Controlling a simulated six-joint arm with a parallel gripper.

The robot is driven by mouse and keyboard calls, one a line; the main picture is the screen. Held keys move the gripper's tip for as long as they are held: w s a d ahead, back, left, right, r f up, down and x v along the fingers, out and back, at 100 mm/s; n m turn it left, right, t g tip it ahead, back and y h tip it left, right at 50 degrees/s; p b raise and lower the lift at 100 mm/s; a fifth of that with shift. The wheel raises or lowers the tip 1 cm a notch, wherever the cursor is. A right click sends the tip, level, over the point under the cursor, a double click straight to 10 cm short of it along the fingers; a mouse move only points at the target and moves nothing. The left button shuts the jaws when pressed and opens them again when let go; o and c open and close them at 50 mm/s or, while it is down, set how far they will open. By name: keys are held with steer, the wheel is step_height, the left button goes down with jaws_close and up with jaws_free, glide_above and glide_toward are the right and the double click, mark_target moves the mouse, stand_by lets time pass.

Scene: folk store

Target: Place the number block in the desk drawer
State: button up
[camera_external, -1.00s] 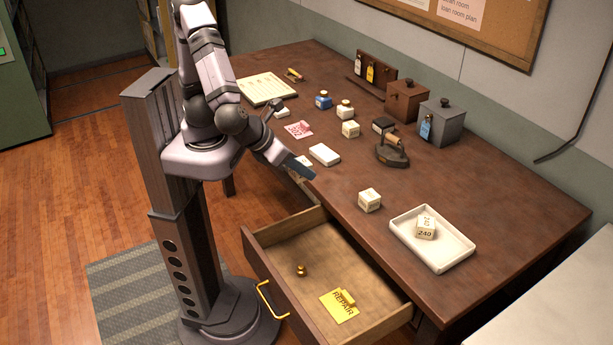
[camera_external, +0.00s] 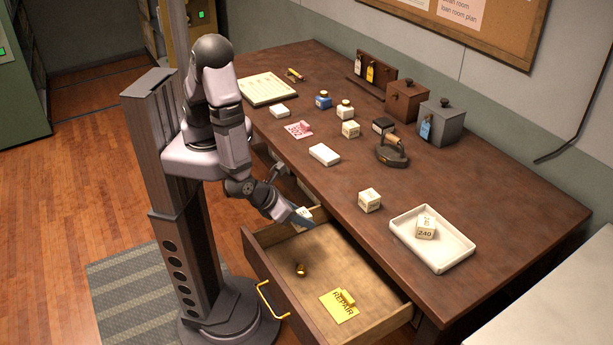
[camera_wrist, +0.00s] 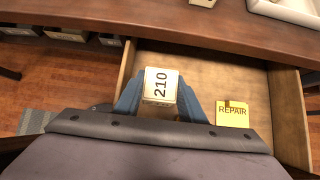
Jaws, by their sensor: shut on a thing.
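My gripper (camera_wrist: 160,108) is shut on a cream number block (camera_wrist: 160,84) marked 210. In the external view my gripper (camera_external: 298,217) is low at the desk's front edge, over the back left part of the open desk drawer (camera_external: 330,262). The block (camera_external: 303,213) shows only in part there, between the fingers. In the wrist view the drawer (camera_wrist: 222,68) lies below and beyond the block. The drawer holds a yellow REPAIR card (camera_external: 338,307) and a small brass piece (camera_external: 300,270).
On the desk (camera_external: 450,190), another block (camera_external: 369,200) stands near the front edge. A white tray (camera_external: 458,258) holds a 240 block (camera_external: 425,228). A stamp (camera_external: 391,150), boxes and bottles stand farther back. The drawer's middle floor is clear.

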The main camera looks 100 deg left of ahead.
glide_above(310, 248)
steer(key=s+d, duration=0.2)
steer(key=shift+d+f, duration=0.2)
steer(key=shift+f, duration=3.6)
steer(key=shift+f, duration=2.05)
steer(key=shift+f, duration=0.2)
steer(key=o, duration=1.1)
steer(key=shift+r, duration=0.1)
steer(key=shift+r, duration=0.15)
steer(key=v, duration=1.2)
steer(key=shift+s, duration=0.1)
